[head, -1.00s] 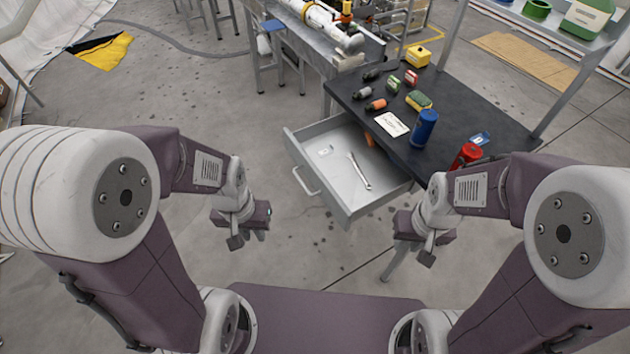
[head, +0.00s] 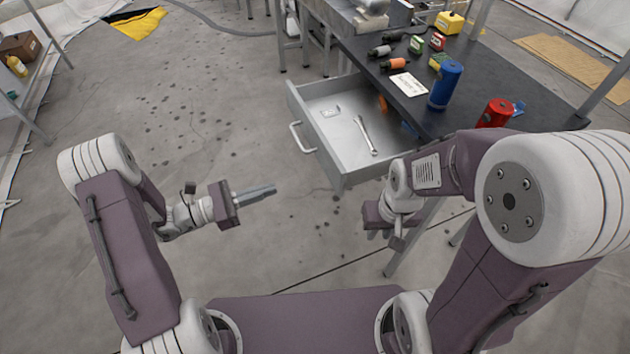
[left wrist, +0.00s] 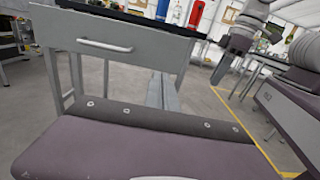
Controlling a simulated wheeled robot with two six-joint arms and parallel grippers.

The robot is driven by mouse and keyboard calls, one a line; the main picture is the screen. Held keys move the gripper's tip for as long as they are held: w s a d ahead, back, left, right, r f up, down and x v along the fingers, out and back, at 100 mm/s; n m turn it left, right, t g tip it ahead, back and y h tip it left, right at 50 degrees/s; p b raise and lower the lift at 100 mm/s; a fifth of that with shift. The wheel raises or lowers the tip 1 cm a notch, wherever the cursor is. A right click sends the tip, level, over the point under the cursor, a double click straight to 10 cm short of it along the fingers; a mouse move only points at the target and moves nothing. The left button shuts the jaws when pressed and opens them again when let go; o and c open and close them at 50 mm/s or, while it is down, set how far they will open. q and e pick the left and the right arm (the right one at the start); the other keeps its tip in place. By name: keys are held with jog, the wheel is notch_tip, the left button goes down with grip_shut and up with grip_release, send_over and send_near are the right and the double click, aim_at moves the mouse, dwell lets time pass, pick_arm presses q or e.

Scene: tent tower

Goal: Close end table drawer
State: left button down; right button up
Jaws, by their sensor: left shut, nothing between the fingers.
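The end table's grey drawer (head: 318,140) stands pulled out from under the black tabletop (head: 465,82). A wrench (head: 365,137) and a small white item (head: 329,112) lie in it. Its front handle (head: 301,137) faces left in the head view. The drawer front (left wrist: 140,50) and handle (left wrist: 105,45) also show in the left wrist view. My left gripper (head: 272,188) is shut and empty, apart from the drawer, below and left of its handle. My right gripper (head: 384,238) hangs below the drawer's near corner, apart from it. Its fingers are too unclear to read.
On the tabletop are a blue can (head: 446,84), a red can (head: 494,112), a white card (head: 408,84) and several small items. Table legs stand below the drawer. The floor left of the drawer (head: 200,100) is clear.

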aim_at(329, 170)
pick_arm(q)
jog(key=b+x, duration=0.1)
jog(key=x, duration=1.3)
jog(key=shift+d, duration=0.1)
pick_arm(e)
jog(key=shift+f, duration=0.65)
